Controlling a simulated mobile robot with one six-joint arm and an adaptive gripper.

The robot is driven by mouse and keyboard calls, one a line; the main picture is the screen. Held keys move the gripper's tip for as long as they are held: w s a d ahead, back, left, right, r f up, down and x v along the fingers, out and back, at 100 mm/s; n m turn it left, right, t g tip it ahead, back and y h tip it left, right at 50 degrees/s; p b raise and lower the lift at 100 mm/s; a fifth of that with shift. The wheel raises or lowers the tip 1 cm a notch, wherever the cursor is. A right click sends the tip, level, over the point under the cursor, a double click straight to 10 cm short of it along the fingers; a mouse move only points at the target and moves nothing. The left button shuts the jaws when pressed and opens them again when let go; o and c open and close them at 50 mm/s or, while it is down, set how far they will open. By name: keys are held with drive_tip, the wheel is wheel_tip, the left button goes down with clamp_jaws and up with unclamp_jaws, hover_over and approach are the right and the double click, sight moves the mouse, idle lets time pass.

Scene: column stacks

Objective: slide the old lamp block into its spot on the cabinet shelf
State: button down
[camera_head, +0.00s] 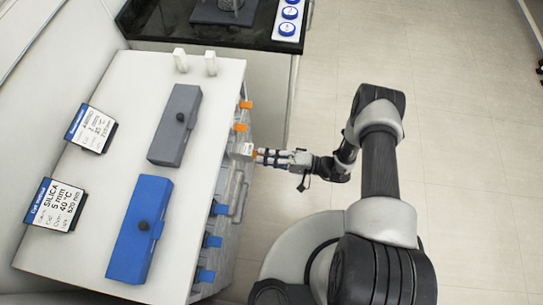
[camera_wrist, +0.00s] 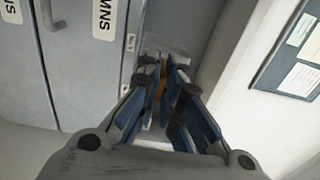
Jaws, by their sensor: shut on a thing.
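My gripper (camera_head: 262,156) reaches left to the open right side of the cabinet (camera_head: 235,165). It is shut on a small pale block with an orange part, which I take as the old lamp block (camera_head: 243,149). The block is at the cabinet's side, just beyond the fingertips. In the wrist view my gripper (camera_wrist: 164,78) has its blue-grey fingers around the orange part (camera_wrist: 163,72). The block's far end and the shelf spot are hidden or too small to tell. I cannot tell how far in it sits.
Orange tabs (camera_head: 246,104) and blue tabs (camera_head: 213,241) stick out along the cabinet side. A grey case (camera_head: 176,124), a blue case (camera_head: 140,230) and two sign cards (camera_head: 91,128) stand on top. The floor (camera_head: 470,130) to the right is clear.

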sight(243, 155)
drive_tip(key=shift+w+a, duration=0.15)
drive_tip(key=shift+a, duration=1.85)
drive_tip(key=shift+w+a, duration=0.15)
drive_tip(key=shift+a, duration=1.85)
drive_tip(key=shift+f, duration=0.4)
drive_tip(key=c, duration=1.7)
unclamp_jaws()
drive_tip(key=shift+d, duration=0.2)
drive_tip(key=d, duration=0.7)
drive_tip(key=s+d, duration=0.1)
drive_tip(key=d, duration=0.3)
drive_tip(key=shift+d+f, duration=0.15)
drive_tip(key=shift+d, duration=0.2)
